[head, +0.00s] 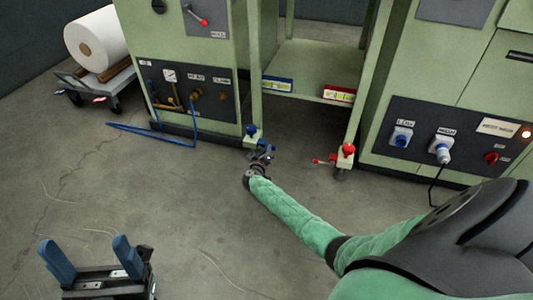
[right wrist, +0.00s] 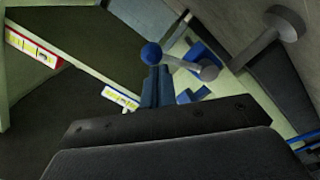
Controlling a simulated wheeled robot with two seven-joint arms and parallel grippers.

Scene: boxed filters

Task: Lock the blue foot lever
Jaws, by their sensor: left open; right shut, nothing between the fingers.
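The blue foot lever (head: 271,148) sits low on the left leg of the green frame, under a blue knob (head: 251,130). In the right wrist view its blue ball end (right wrist: 151,54) shows, with a grey rod running right to a round grey hub (right wrist: 209,72). My right gripper (head: 262,157) is at the lever, low near the floor. Its blue fingers (right wrist: 157,84) are shut and empty, just beside the ball; I cannot tell whether they touch it. My left gripper (head: 92,258) is open and empty above the floor, far from the lever.
A red foot lever (head: 322,161) with a red knob (head: 348,150) is on the frame's right leg. A blue hose (head: 150,130) lies on the floor at left. A cart (head: 100,82) carries a white roll (head: 96,38). The floor between is clear.

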